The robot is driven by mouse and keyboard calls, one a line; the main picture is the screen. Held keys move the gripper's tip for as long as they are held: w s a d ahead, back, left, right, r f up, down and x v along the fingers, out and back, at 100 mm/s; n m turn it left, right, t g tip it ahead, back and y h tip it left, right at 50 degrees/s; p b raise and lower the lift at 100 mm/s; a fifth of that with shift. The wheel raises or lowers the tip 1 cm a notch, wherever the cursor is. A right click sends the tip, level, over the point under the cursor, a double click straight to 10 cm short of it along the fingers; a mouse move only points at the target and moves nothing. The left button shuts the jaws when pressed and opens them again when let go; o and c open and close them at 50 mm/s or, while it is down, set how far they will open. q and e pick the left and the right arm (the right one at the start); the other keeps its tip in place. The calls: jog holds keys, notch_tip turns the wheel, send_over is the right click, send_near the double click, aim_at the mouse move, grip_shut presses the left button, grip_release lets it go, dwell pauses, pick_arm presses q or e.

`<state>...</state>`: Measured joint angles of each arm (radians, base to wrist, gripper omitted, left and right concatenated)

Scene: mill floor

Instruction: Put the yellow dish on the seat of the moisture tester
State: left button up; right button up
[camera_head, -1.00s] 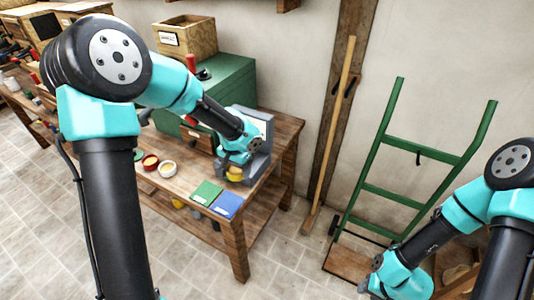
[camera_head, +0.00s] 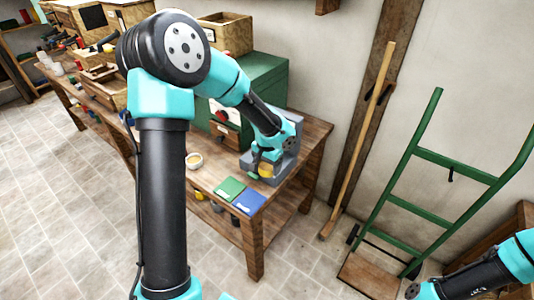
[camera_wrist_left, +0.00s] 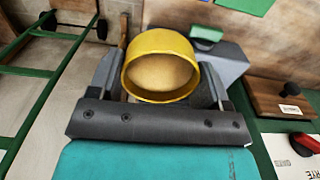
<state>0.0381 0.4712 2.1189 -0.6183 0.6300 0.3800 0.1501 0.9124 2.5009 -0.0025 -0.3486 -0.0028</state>
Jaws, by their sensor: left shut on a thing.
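The yellow dish (camera_wrist_left: 160,65) is round, and my left gripper (camera_wrist_left: 160,88) is shut on it, one finger on either side. In the head view the dish (camera_head: 266,170) shows just below the left gripper (camera_head: 264,160). The grey moisture tester (camera_head: 291,147) stands at the right end of the bench, and the dish is in front of its body. Part of a grey body with a green piece, likely the tester (camera_wrist_left: 228,62), shows behind the dish in the wrist view. I cannot tell whether the dish touches the seat. My right gripper is out of frame.
A green cabinet (camera_head: 262,85) stands behind. A green hand truck (camera_head: 415,205) leans right of the bench.

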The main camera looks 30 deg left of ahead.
pick_arm(q)
jog(key=w+a, duration=0.2)
jog(key=w, duration=0.1)
jog(key=w+a, duration=0.1)
jog(key=w, duration=0.2)
jog(key=w+a+f, duration=0.1)
jog(key=w+a, duration=0.1)
jog(key=w, duration=0.1)
jog(key=shift+w+a, duration=0.2)
jog(key=shift+a, duration=0.15)
jog(key=shift+w, duration=0.1)
jog(key=shift+w+a+f, duration=0.15)
jog(key=shift+w+a, duration=0.05)
jog(key=shift+f, duration=1.65)
jog(key=shift+f, duration=0.15)
jog(key=shift+s+f, duration=0.1)
jog(key=shift+f, duration=0.1)
